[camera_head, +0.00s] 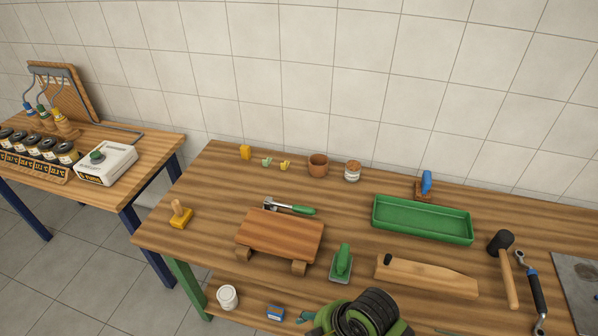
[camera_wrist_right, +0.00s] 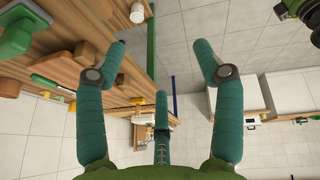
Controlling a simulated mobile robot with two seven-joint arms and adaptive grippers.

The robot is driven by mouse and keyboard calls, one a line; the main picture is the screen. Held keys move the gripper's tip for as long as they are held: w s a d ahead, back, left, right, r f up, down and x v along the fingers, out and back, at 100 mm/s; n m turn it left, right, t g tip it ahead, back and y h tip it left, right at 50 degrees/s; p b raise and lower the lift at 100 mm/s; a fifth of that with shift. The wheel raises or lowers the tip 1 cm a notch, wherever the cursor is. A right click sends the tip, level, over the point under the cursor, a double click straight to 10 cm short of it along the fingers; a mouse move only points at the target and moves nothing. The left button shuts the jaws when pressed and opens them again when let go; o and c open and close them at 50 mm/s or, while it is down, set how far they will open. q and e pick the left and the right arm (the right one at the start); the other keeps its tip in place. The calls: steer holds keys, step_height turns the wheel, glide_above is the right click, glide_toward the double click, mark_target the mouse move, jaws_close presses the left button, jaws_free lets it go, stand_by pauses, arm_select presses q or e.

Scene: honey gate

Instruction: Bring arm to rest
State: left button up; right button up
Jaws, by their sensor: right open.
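My right gripper (camera_wrist_right: 160,65) fills the middle of the right wrist view. Its teal fingers are spread apart with nothing between them. In the head view, a green and black part of my arm (camera_head: 365,312) shows at the bottom centre, with a teal fingertip (camera_head: 305,317) at its left. It is by the front side of the wooden workbench (camera_head: 215,190). Most of this arm is cut off by the frame edge. My left gripper is not in the head view. A green and black part at the top right of the right wrist view may be mine; I cannot tell.
The bench holds a wooden board (camera_head: 280,235), a green tray (camera_head: 422,222), a hand plane-like green tool (camera_head: 341,263) and a mallet (camera_head: 502,245). A white cup (camera_head: 228,297) and blue box (camera_head: 275,313) are near the arm. A second bench (camera_head: 150,150) stands left across a floor gap.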

steer(key=s+d+r+m+t+h, duration=0.15)
steer(key=s+d+m, duration=0.25)
steer(key=d+m, duration=0.4)
steer(key=s+d+m+h, duration=0.2)
steer(key=s+d+m, duration=0.2)
steer(key=d+m, duration=0.35)
steer(key=s+f+g+b, duration=0.25)
steer(key=f+b, duration=0.45)
steer(key=f, duration=2.4)
arm_select(q)
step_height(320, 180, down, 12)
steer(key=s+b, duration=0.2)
steer(key=b, duration=0.3)
arm_select(e)
steer(key=s+d+f, duration=0.2)
steer(key=s+f, duration=1.3)
steer(key=f, duration=0.2)
steer(key=shift+s+d+f, duration=0.4)
